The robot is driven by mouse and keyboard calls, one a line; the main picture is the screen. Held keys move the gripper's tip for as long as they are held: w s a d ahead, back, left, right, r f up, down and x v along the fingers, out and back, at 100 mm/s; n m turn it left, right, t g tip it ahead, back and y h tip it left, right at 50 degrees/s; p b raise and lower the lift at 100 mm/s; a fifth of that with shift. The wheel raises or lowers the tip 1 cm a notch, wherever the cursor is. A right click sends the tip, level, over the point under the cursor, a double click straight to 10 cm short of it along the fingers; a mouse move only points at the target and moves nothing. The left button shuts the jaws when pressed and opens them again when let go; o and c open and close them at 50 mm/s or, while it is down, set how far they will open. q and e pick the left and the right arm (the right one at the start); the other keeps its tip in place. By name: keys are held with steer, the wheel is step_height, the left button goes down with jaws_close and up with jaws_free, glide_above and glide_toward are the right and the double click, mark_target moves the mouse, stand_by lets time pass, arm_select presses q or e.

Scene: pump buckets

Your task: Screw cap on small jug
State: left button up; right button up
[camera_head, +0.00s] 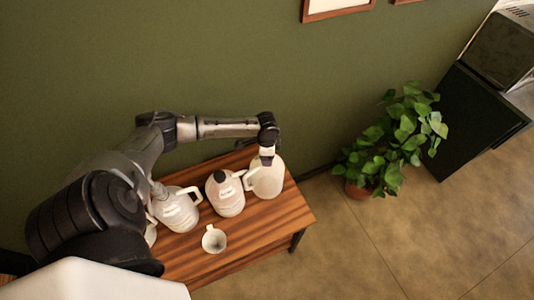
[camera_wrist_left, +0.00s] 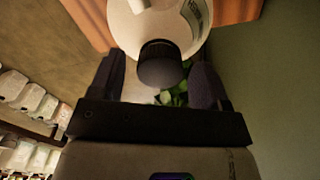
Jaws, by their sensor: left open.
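A pale jug (camera_head: 268,180) with a side handle stands at the right end of the wooden table. Its dark cap (camera_wrist_left: 160,66) shows in the left wrist view, with part of the white jug body (camera_wrist_left: 160,25) beyond it. My left gripper (camera_head: 267,155) is over this jug's top. In the left wrist view its dark fingers (camera_wrist_left: 157,82) are open, one on each side of the cap, with gaps visible; I cannot tell whether either touches it. The cap is hidden by the gripper in the head view. My right gripper is not in view.
A jug with a black cap (camera_head: 226,197) and another pale jug (camera_head: 178,211) stand to the left on the table (camera_head: 277,222). A small white cup-like container (camera_head: 214,240) stands in front. The table's front right is clear. A potted plant (camera_head: 388,150) stands on the floor.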

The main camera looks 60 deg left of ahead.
arm_select(q)
steer(key=n, duration=1)
steer(key=shift+n, duration=0.4)
steer(key=c, duration=1)
